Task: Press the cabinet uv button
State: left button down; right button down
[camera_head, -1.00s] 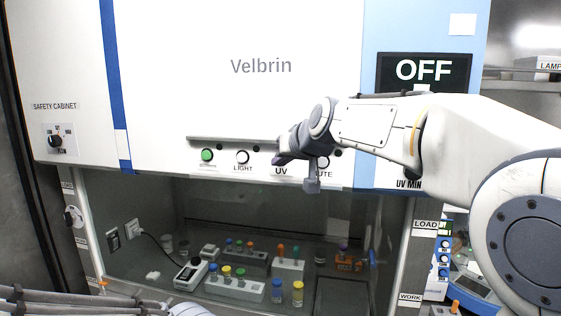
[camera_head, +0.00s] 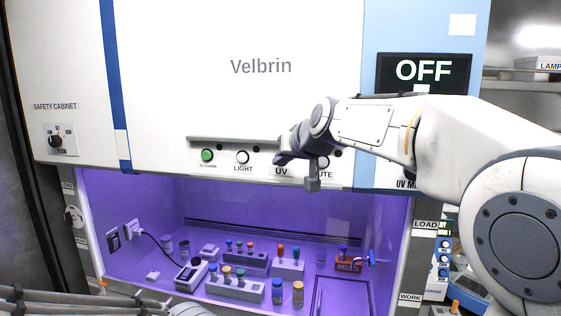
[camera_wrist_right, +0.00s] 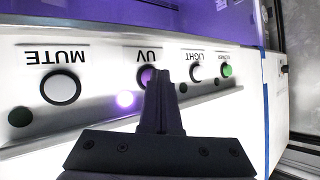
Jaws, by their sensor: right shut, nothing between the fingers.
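The UV button (camera_wrist_right: 147,77) is in the upper middle of the right wrist view, partly covered by my right gripper's fingertips. A lamp below it in that view glows bright violet-white. My right gripper (camera_wrist_right: 162,78) is shut and empty, its fingertips at or touching the button; contact cannot be told for certain. In the head view my right gripper (camera_head: 283,159) is at the panel above the UV label (camera_head: 281,171), hiding the button there. The safety cabinet (camera_head: 262,68) has a violet-lit interior. My left gripper is not in view.
The light button (camera_head: 242,157) and green button (camera_head: 207,155) are left of my gripper; the mute button (camera_wrist_right: 61,87) is on the other side. A rail runs above the buttons. Racks with coloured-capped tubes (camera_head: 235,288) stand inside the cabinet. The screen (camera_head: 424,73) reads OFF.

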dwell(0.5)
jog(key=shift+s+a, duration=0.2)
jog(key=shift+s, duration=0.6)
jog(key=shift+b, duration=0.3)
jog(key=s, duration=0.2)
jog(key=s+a, duration=0.1)
jog(key=s, duration=0.1)
jog(key=shift+s+a+b, duration=0.2)
jog(key=shift+s+b, duration=0.2)
